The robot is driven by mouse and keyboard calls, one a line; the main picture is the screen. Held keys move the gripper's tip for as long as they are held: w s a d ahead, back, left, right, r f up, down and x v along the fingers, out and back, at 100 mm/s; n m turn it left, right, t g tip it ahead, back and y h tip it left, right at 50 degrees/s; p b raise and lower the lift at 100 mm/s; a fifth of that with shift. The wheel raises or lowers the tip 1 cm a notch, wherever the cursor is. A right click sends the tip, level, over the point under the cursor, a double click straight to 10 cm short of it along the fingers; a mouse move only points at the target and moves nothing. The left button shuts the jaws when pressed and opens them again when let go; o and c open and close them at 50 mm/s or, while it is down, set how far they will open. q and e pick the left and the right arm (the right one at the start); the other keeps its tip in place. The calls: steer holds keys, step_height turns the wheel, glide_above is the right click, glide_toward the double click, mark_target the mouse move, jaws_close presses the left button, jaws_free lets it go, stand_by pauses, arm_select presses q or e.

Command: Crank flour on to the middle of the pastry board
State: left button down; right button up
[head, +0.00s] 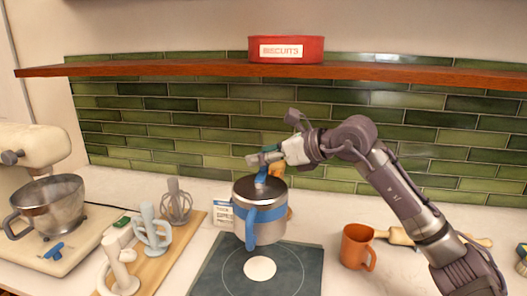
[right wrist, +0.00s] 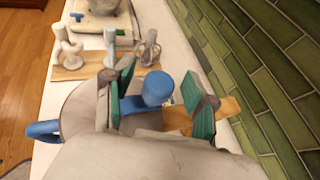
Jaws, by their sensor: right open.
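The flour sifter (head: 279,220) is a metal canister with a blue side handle (head: 251,229) and a blue crank knob (head: 261,178) on top. It appears raised over the rear of the dark pastry board (head: 213,277); what supports it is hidden. A white round patch (head: 260,268) lies at the board's middle, inside a thin drawn circle. My right gripper (head: 268,157) is over the sifter's top. In the right wrist view its open green-padded fingers stand either side of the blue knob (right wrist: 158,88); contact cannot be told. My left gripper is not in view.
A wooden board with whisk (head: 176,203) and pale mixer attachments (head: 151,229) lies left, beside the stand mixer (head: 32,150) with metal bowl. An orange mug (head: 356,247) and a rolling pin (head: 400,236) are right. A shelf (head: 170,70) carries a red biscuit tin (head: 286,49).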

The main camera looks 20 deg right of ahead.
jaws_close()
stand_by(0.4)
steer(key=shift+f, duration=0.1)
